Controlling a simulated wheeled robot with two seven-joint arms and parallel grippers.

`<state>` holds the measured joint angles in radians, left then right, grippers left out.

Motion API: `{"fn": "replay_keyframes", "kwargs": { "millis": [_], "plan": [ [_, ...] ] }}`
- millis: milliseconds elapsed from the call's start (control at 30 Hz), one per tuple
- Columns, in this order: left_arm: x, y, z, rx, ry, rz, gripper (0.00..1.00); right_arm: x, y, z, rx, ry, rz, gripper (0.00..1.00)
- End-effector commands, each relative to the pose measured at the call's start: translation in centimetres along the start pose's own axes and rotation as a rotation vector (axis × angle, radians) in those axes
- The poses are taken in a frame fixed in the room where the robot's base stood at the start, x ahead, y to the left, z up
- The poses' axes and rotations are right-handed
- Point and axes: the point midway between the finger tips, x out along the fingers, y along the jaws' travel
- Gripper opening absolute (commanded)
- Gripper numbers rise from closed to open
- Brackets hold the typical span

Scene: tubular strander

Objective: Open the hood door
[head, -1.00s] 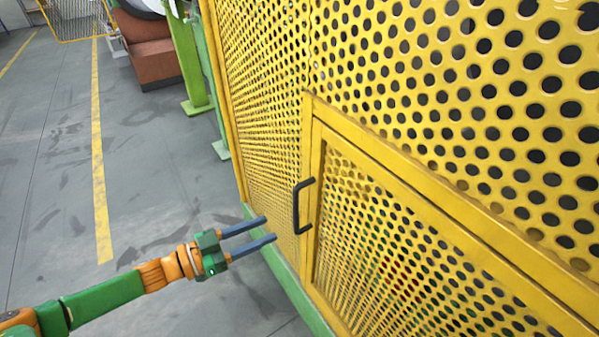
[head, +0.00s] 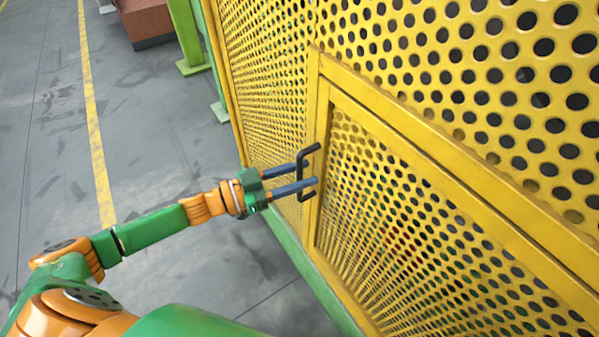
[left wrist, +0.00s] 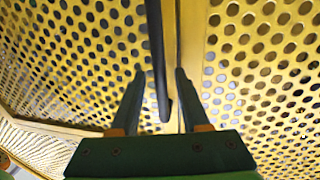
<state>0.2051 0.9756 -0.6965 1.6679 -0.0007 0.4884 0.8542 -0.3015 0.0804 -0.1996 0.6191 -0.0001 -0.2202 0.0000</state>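The hood door is a yellow perforated panel in a solid yellow frame (head: 375,117). A black bar handle (head: 303,158) stands out near its left edge. The door looks shut. My left gripper (head: 306,176) reaches the handle from the left, with its two dark fingers apart. In the left wrist view the handle (left wrist: 157,60) passes between the open fingers (left wrist: 158,85), with visible space on both sides. I cannot tell from these views whether a finger touches it. My right gripper is not in view.
Fixed yellow perforated panels (head: 262,80) surround the door above and to the left. A green base rail (head: 300,265) runs along the foot of the guard. Grey floor (head: 140,120) with a yellow line (head: 95,130) is clear at left.

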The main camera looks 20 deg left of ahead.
Motion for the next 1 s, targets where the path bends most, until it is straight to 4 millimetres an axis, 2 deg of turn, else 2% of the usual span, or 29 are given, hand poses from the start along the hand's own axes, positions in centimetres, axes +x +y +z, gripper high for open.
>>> {"fn": "replay_keyframes", "kwargs": {
  "millis": [33, 133, 167, 1000],
  "plan": [
    [-0.01, -0.01, 0.00, 0.000, 0.000, 0.000, 0.31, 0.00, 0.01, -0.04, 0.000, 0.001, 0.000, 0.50],
    [-0.02, -0.01, 0.01, 0.000, 0.000, 0.000, 0.04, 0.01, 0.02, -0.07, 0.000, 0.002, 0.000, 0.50],
    [-0.02, 0.00, 0.01, 0.000, 0.000, 0.000, 0.00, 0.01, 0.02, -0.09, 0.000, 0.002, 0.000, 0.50],
    [-0.04, 0.01, 0.07, 0.000, -0.001, 0.000, 0.00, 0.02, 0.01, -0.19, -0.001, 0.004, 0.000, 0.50]
  ]
}}
